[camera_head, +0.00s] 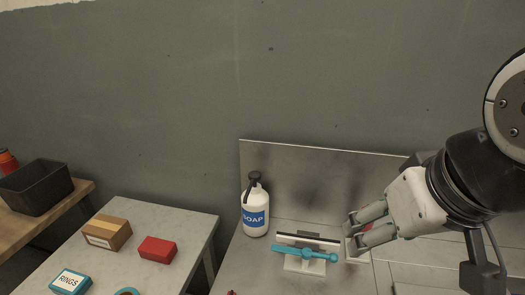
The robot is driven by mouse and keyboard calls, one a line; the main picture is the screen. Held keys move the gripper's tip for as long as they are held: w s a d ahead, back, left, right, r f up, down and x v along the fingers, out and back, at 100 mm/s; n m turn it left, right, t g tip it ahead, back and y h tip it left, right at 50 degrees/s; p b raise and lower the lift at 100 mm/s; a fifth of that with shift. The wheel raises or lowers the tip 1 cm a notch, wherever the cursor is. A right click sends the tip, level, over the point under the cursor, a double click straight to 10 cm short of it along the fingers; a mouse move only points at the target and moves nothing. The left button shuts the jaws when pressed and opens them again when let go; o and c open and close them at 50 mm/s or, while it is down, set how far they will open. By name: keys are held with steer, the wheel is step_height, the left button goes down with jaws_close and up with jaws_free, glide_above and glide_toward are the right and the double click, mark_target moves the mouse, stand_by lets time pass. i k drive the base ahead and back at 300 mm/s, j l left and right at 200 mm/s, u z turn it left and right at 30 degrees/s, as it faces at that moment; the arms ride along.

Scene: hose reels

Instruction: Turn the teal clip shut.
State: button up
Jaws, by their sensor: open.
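The teal clip (303,253) is a bar-like lever with a round knob toward its right end, on a pale mount (304,267) on the grey worktop. A dark strip with a white edge (308,238) lies just behind it. My gripper (354,237) is open, to the right of the clip and apart from it in the picture. Its two grey fingers point left. A pale block or tray below the fingers is partly hidden.
A white soap bottle (255,207) stands left of the clip, before a low back panel (300,165). A separate table (180,222) at left holds a cardboard box (107,233), a red box (157,249) and a teal box labelled RINGS (70,282). A black bin (36,187) stands far left.

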mark_target(307, 254)
steer(key=k+j+z, duration=0.1)
steer(key=k+j, duration=0.1)
steer(key=k, duration=0.7)
